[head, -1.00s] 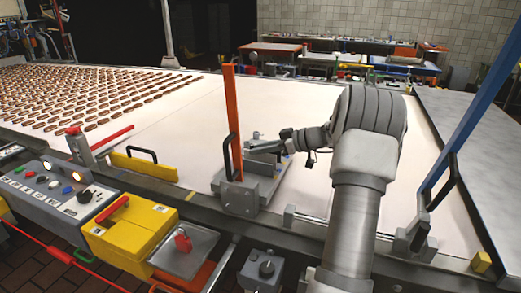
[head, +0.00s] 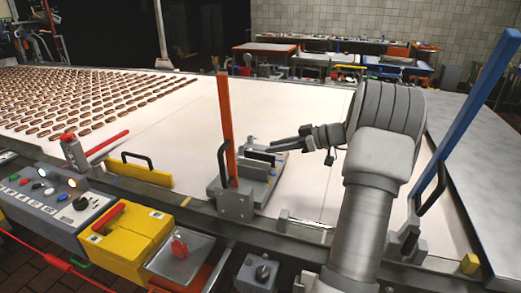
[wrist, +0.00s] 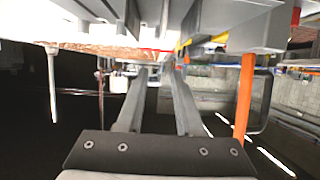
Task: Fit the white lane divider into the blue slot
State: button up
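My gripper (head: 274,146) is over the white belt, just right of the grey bracket (head: 234,204) with the orange post (head: 226,130). Its two fingers are apart with an empty gap, also seen in the wrist view (wrist: 157,72). A dark bar (head: 261,156) shows on the grey block beside the bracket, close to the fingertips. A blue post (head: 485,95) with a black handle stands at the right on another grey bracket (head: 405,240). I cannot clearly pick out a white lane divider or the blue slot's opening; my arm hides part of that area.
Rows of brown biscuits (head: 70,100) lie on the belt at the left. A yellow bar (head: 140,174) with a black handle lies along the near belt edge. A control panel (head: 45,200) and yellow box (head: 125,232) stand in front. The belt's middle is clear.

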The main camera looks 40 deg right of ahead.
jog(key=v, duration=0.4)
jog(key=shift+s+d+r, duration=0.1)
jog(key=shift+s, duration=0.05)
dwell(0.4)
